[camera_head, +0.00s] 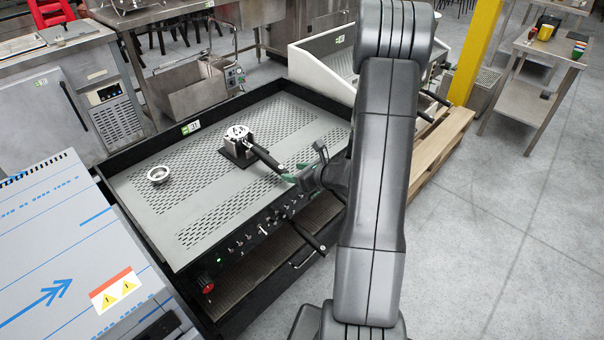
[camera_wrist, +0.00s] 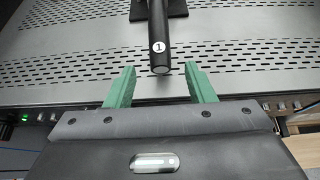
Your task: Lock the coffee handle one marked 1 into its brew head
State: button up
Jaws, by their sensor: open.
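The black coffee handle (camera_head: 265,156) sits with its metal head in a small holder (camera_head: 236,147) on the machine's perforated top. Its grip points toward me and to the right. In the wrist view the handle (camera_wrist: 158,28) shows a white round label with a 1 near its end. My gripper (camera_head: 301,177) is open at the grip's free end. Its two green fingers (camera_wrist: 157,76) stand apart, with the handle's end between or just beyond their tips; contact cannot be told. The handle's own brew head cannot be made out under the machine's top.
The coffee machine (camera_head: 150,195) has a raised black rim around its top. A round metal ring (camera_head: 158,175) lies on the left of that top. Another black handle (camera_head: 307,238) juts from the front. A blue-striped panel (camera_head: 60,235) stands left; floor (camera_head: 500,220) is clear right.

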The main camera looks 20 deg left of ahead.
aim_at(280, 166)
jog(key=shift+b+x, duration=1.2)
jog(key=shift+x, duration=2.7)
jog(key=shift+s, duration=0.1)
jog(key=shift+c, duration=0.2)
grip_shut()
jog(key=shift+r, duration=0.15)
jog(key=shift+r+p, duration=0.3)
jog(key=shift+r, duration=0.25)
